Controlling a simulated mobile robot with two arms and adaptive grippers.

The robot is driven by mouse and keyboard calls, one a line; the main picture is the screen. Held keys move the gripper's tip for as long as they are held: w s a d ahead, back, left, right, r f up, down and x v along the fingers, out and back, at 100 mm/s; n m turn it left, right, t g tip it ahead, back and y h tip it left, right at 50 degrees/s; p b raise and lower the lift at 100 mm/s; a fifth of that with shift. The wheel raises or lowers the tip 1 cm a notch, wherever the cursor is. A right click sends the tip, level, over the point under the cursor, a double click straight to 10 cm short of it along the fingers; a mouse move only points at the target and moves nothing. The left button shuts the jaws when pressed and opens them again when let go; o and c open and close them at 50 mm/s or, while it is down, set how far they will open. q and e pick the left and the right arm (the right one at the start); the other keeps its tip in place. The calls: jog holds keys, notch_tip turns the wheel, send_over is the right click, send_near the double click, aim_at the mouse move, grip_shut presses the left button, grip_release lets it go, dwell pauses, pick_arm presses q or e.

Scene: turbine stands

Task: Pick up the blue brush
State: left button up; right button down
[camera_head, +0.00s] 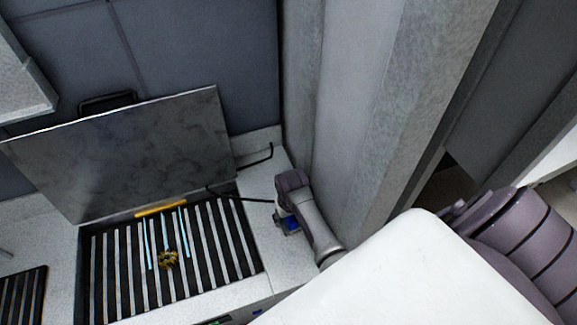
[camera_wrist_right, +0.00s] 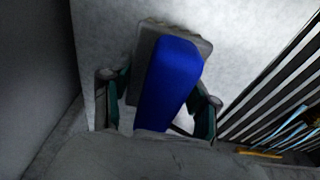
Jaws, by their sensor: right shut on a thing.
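The lower end of the brush is hidden by the grey wrist part. I cannot tell whether the brush touches the counter. My left gripper is not in view.
A barred grill (camera_head: 200,245) lies left of the gripper, with a yellow-brown item (camera_head: 168,260) and light blue strips on it. Its raised lid (camera_head: 130,150) stands behind. A black cable (camera_head: 238,198) runs toward the gripper. A grey wall column (camera_head: 345,100) rises close behind.

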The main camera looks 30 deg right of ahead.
notch_tip(320, 180, up, 10)
jog(key=shift+r+b, duration=0.2)
jog(key=shift+b, duration=0.75)
